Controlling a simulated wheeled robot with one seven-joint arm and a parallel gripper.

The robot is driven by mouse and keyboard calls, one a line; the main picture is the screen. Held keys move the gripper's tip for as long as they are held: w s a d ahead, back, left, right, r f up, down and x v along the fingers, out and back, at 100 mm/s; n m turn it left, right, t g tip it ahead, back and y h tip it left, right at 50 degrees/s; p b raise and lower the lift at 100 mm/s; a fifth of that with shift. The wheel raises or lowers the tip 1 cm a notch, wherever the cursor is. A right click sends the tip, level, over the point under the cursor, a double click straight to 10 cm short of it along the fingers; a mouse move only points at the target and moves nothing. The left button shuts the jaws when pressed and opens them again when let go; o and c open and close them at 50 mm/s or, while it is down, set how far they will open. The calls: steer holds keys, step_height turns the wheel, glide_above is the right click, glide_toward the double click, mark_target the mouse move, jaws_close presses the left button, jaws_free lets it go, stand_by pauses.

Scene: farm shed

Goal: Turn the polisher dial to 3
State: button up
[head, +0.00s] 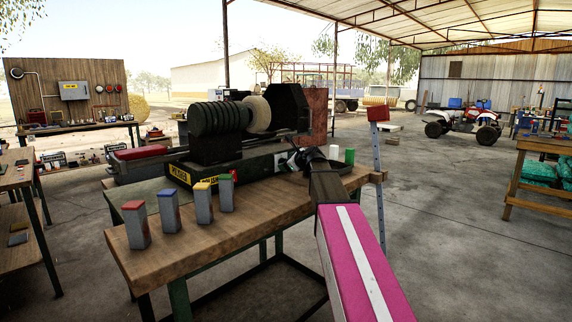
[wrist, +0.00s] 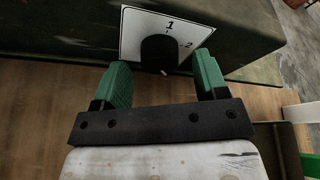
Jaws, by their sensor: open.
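The polisher (head: 230,125), a dark machine with a finned motor and a pale buffing wheel, stands on a wooden workbench (head: 165,245) in the head view. In the wrist view its black dial (wrist: 158,54) sits on a white plate (wrist: 135,30) marked 1 and 2. A 3 cannot be seen, and the dial's setting is unclear. My gripper (wrist: 163,82) has green fingers, open, one on each side of the dial and a little short of it or just around it; contact cannot be told. In the head view my gripper (head: 300,160) is at the polisher's front, partly hidden by my arm.
Several grey blocks with coloured tops, such as the red one (head: 136,225), stand along the bench's front left. Open concrete floor (head: 450,230) lies to the right.

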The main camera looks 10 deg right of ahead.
steer(key=v, duration=0.9)
steer(key=shift+s+d, duration=0.1)
steer(key=shift+s, duration=0.2)
